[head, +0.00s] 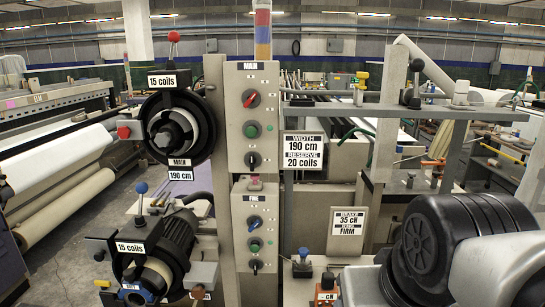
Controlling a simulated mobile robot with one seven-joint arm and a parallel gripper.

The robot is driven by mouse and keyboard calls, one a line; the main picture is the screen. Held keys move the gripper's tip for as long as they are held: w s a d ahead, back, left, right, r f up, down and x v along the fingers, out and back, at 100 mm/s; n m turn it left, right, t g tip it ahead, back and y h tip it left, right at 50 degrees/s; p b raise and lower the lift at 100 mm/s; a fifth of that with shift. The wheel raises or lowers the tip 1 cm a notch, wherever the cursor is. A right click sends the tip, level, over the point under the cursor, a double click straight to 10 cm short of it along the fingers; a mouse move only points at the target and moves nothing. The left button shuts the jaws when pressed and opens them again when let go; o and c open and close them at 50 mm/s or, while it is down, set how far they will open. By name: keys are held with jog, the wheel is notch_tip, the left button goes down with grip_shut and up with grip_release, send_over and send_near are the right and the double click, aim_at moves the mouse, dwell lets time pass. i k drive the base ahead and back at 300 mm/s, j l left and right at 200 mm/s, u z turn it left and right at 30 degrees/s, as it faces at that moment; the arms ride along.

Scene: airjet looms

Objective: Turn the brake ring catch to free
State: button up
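A small sign (347,222) on a grey plate reads "BRAKE 35 cN RING FIRM". Below it stands a small blue-topped knob (302,256) on a dark base. Beside that knob is an orange-red part (327,284) with a label that seems to read "cN", partly cut off by the bottom edge. I cannot tell for sure which part is the brake ring catch. My gripper is not in view. Large black and white links of my arm fill the lower right and hide what lies behind them.
A grey post carries the MAIN switch panel (253,115) and a lower panel (255,232) with knobs. Two black feeder units, upper (205,128) and lower (178,240), stick out left. A sign (303,150) reads 190 cm, 20 coils. A grey rail frame (400,110) stands right.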

aim_at(104, 285)
jog(key=u, duration=1.65)
jog(key=i+l+u, duration=0.1)
jog(key=i, duration=0.7)
